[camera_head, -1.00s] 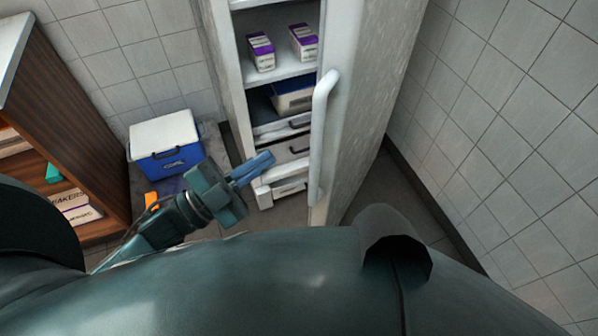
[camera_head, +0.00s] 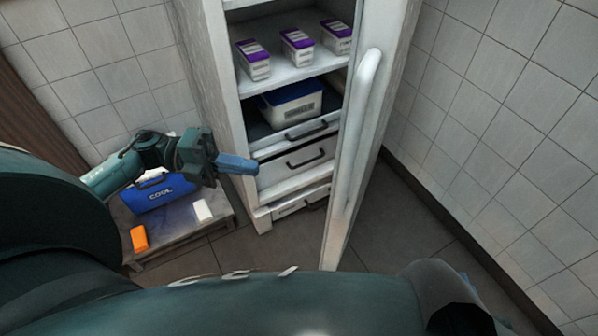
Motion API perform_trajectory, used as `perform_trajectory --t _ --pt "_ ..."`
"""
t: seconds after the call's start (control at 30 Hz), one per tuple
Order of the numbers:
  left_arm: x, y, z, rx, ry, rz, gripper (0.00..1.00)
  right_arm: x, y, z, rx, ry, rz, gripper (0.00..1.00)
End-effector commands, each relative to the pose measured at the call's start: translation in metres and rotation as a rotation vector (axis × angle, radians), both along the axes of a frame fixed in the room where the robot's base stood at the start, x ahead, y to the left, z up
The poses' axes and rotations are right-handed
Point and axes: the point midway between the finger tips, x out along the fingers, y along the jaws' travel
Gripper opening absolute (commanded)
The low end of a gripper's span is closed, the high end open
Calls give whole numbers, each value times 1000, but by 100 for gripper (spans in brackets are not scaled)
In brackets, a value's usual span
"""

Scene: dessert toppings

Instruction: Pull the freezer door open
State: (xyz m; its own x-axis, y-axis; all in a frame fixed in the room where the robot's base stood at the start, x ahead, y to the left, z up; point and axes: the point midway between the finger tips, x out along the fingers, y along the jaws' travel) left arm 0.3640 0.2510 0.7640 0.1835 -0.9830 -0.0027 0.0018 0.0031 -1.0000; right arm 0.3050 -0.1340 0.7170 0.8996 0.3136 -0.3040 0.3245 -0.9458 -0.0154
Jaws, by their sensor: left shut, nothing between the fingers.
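The tall white freezer (camera_head: 251,220) stands open at the center, with its shelves and drawers in plain view. Its door (camera_head: 338,222) stands ajar on the right side, away from the frame. A long white vertical handle (camera_head: 361,105) runs along the door. My left gripper (camera_head: 240,165) is shut and empty, with blue fingers pointing right. In the picture it overlaps the freezer's left front edge near the drawers, left of the door and apart from the handle. My right gripper does not show clearly.
A blue cooler (camera_head: 158,194), an orange item (camera_head: 139,238) and a white item (camera_head: 203,211) are on a low table (camera_head: 222,217) at left. A tiled wall (camera_head: 500,120) bounds the right.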

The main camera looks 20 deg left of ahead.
Motion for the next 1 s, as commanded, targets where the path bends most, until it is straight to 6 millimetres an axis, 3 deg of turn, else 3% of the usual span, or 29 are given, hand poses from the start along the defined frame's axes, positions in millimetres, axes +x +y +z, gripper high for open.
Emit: perform_trajectory --t 0.17,0.6,0.8,1.0 --pt "4 -25 2 -7 -3 -3 0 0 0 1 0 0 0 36" --pt "21 -112 2 -7 -1 0 0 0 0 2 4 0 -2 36" --pt "24 -131 2 -5 1 1 0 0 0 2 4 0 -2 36" --pt "25 -135 1 -3 1 0 0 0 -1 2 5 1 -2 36"
